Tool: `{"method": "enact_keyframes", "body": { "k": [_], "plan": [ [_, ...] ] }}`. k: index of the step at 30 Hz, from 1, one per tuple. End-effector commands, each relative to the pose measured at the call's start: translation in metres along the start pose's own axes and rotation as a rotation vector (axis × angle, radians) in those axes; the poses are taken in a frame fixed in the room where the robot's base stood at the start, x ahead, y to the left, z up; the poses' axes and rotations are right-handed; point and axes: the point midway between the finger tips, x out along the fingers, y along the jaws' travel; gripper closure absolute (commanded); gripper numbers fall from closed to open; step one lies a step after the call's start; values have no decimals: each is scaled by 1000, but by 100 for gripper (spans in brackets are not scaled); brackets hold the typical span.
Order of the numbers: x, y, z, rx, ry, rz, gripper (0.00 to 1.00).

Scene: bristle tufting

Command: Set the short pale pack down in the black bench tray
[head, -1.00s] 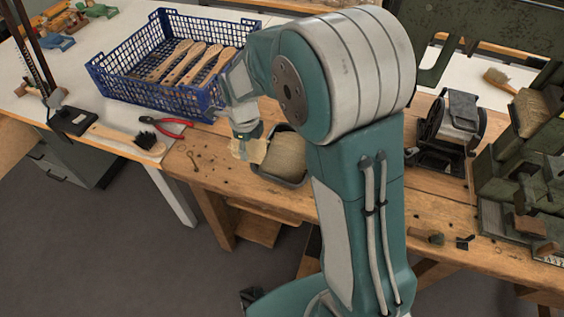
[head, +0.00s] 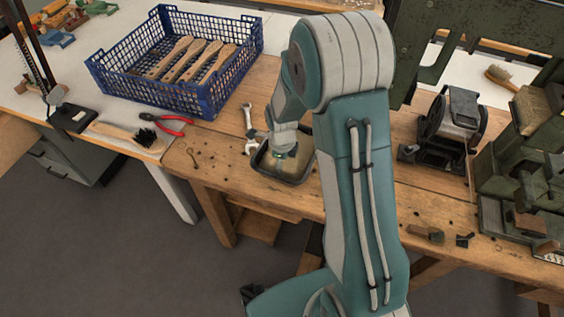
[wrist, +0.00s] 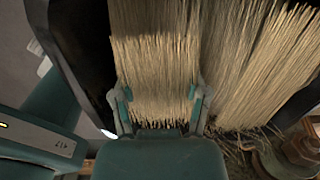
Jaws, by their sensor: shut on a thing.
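The short pale pack (wrist: 155,70) is a block of straight straw-coloured bristles. In the wrist view it sits between the two fingers of my gripper (wrist: 160,108), which is shut on it. The black bench tray (head: 279,179) stands on the wooden bench; its dark wall (wrist: 72,45) shows at the left of the wrist view. My gripper (head: 284,156) is down over the tray, with the pack within its walls. Whether the pack touches the tray floor is hidden.
Another pale bristle bundle (wrist: 268,65) lies close beside the held pack, to its right. A blue crate (head: 150,95) with wooden brush handles, a spanner (head: 248,118) and red pliers (head: 172,119) lie left of the tray. A dark machine (head: 450,125) stands to the right.

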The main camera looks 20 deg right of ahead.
Motion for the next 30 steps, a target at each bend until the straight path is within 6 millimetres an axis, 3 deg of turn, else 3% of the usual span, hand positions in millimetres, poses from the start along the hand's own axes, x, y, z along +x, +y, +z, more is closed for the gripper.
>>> {"method": "enact_keyframes", "body": {
  "k": [6, 7, 9, 23, 30],
  "plan": [
    [1, 0, 0, 0, 0, 0, 89],
    [1, 0, 0, 0, 0, 0, 32],
    [1, 0, 0, 0, 0, 0, 7],
    [-2, 0, 0, 0, -1, -1, 7],
    [-41, -1, 1, 0, -3, -5, 7]
  ]
}}
